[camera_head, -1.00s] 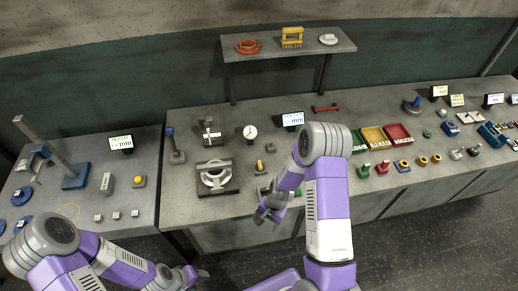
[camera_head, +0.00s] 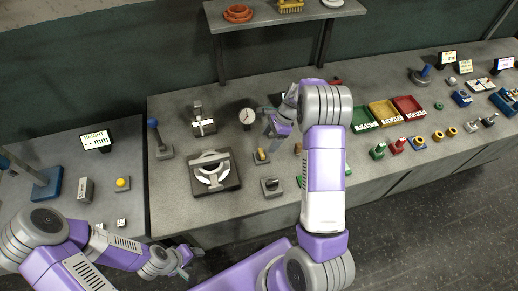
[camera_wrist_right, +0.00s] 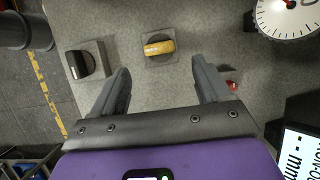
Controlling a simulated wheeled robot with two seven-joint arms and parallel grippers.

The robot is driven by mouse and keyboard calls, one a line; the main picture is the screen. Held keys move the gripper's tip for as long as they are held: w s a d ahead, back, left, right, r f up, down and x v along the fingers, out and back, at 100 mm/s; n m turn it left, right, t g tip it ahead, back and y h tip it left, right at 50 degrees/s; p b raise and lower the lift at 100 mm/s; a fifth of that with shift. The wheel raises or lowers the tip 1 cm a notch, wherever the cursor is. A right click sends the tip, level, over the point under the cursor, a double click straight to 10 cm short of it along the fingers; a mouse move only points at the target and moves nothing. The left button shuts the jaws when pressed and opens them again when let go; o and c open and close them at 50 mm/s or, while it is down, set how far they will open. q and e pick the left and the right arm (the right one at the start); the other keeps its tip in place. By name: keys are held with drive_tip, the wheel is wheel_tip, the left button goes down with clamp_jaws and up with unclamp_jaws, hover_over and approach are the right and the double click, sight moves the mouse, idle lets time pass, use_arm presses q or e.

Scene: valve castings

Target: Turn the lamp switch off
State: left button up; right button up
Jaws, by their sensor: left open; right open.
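No part in view is labelled as a lamp switch, so I cannot tell which one it is. A small yellow knob (camera_head: 261,156) on a grey plate stands on the middle bench; the yellow knob also shows in the right wrist view (camera_wrist_right: 159,48), lying crosswise ahead of the fingertips. A dark knob (camera_head: 271,184) on a grey block is nearer the bench's front edge; the dark knob (camera_wrist_right: 81,64) is left of the fingers in the wrist view. My right gripper (camera_head: 276,124) (camera_wrist_right: 160,66) is open and empty, above the bench. My left gripper (camera_head: 187,261) is open and empty, low at the front.
A round dial gauge (camera_head: 247,116) stands close to my right gripper. A ring fixture (camera_head: 213,174) and a blue-topped lever (camera_head: 156,138) are to the left. Coloured trays (camera_head: 384,112) lie right of my right arm. A display (camera_wrist_right: 296,153) is at the wrist view's lower right.

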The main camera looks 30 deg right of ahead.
sight(262, 152)
drive_tip(key=x, duration=0.7)
drive_tip(key=shift+s+a+f, duration=0.1)
drive_tip(key=shift+a+f, duration=0.05)
drive_tip(key=shift+a, duration=0.05)
drive_tip(key=shift+c, duration=0.2)
drive_tip(key=c, duration=1)
